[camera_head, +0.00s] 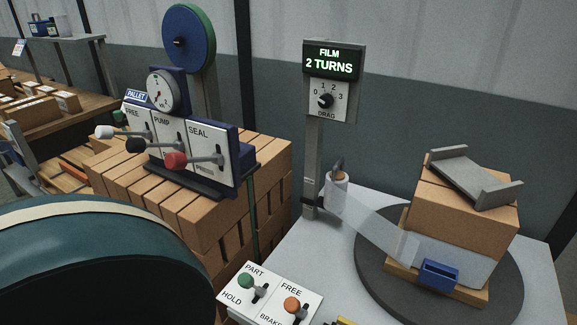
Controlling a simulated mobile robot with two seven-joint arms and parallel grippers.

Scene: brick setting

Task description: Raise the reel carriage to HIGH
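A black clamp (311,203) is around the mast beside the roll. A clear film band (372,226) runs from the roll to the wrapped brick stack (462,232) on the round dark turntable (376,262). No HIGH mark is readable. The sign (333,60) atop the mast reads FILM 2 TURNS, above a DRAG dial (325,101) marked 0 to 3. Neither gripper is in view.
A lever panel (228,160) stands on bricks at left, its levers with white, black and red knobs. A front panel (270,296) has green PART/HOLD and orange FREE/BRAKE levers. A grey bracket (462,180) tops the stack. A large teal rounded shape hides the lower left.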

